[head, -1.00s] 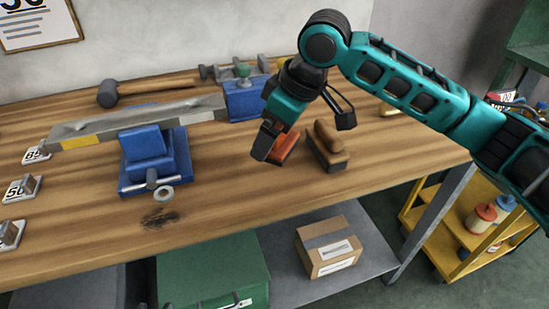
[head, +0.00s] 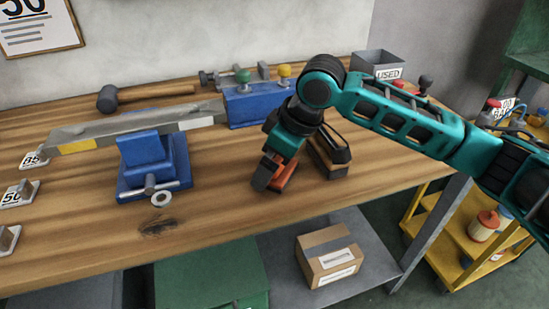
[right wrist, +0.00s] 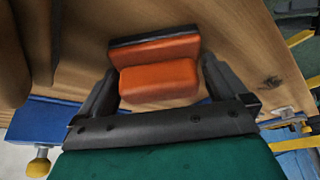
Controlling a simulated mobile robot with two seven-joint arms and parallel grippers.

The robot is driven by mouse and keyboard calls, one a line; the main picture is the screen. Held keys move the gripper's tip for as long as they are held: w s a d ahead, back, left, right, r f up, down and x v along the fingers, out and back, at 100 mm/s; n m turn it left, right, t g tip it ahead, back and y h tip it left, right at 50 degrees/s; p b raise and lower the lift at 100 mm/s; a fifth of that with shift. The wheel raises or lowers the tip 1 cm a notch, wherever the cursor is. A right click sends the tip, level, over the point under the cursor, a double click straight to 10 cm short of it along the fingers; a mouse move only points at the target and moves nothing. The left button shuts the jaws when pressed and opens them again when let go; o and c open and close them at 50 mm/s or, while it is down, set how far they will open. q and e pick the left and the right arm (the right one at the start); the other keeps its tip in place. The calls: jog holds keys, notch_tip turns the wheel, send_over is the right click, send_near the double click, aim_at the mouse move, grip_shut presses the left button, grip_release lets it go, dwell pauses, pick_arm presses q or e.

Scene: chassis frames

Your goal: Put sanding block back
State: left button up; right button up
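The sanding block (head: 284,178) is orange with a dark base and shows beside my gripper finger in the head view. It also shows between the fingers in the right wrist view (right wrist: 158,82). My right gripper (head: 272,175) is shut on it, with one finger along each end. It is low over or on the wooden bench; I cannot tell whether the base touches the wood. Part of the block is hidden by the gripper in the head view. My left gripper is not in view.
A blue vise (head: 150,165) holding a metal bar (head: 130,128) stands left. A mallet (head: 140,94), blue fixture (head: 250,106) and grey USED bin (head: 380,65) stand behind. Bench front is clear.

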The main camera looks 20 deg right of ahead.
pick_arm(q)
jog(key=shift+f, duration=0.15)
pick_arm(e)
jog(key=shift+r, duration=0.15)
pick_arm(q)
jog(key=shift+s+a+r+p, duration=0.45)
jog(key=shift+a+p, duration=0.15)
jog(key=shift+p, duration=0.7)
pick_arm(e)
jog(key=v, duration=1.2)
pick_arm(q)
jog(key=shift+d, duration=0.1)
